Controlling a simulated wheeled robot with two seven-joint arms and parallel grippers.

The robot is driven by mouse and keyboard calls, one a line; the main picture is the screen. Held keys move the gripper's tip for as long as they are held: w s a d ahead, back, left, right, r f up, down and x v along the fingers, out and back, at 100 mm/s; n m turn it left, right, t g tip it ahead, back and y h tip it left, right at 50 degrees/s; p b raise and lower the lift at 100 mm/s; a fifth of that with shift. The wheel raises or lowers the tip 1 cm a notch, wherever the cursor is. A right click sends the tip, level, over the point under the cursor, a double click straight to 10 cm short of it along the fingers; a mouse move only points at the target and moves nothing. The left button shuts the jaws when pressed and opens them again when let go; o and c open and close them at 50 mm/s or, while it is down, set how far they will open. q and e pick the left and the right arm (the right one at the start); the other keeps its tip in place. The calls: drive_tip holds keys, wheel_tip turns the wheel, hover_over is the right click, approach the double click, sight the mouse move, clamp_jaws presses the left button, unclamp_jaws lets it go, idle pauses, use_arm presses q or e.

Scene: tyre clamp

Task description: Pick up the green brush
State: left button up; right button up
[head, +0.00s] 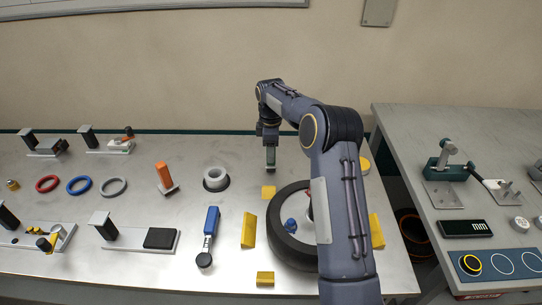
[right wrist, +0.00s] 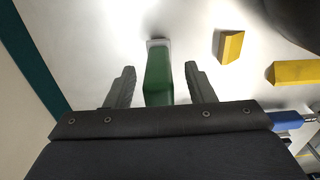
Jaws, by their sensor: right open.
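The green brush (right wrist: 158,80) stands out between the two fingers of my right gripper (right wrist: 160,74) in the right wrist view, with a pale end piece at its far end. The fingers are open, one on each side of it, with a gap showing on both sides. In the head view my right gripper (head: 268,136) points down near the back of the table, and the brush (head: 270,157) shows small and dark below it. My left gripper is not in view.
A black tyre (head: 281,243) with yellow blocks (head: 249,230) around it lies in front. A second table (head: 428,136) stands at the right.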

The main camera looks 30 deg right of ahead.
drive_tip(key=shift+f, duration=1.2)
drive_tip(key=c, duration=1.1)
drive_tip(key=shift+o, duration=0.2)
drive_tip(key=shift+r, duration=0.1)
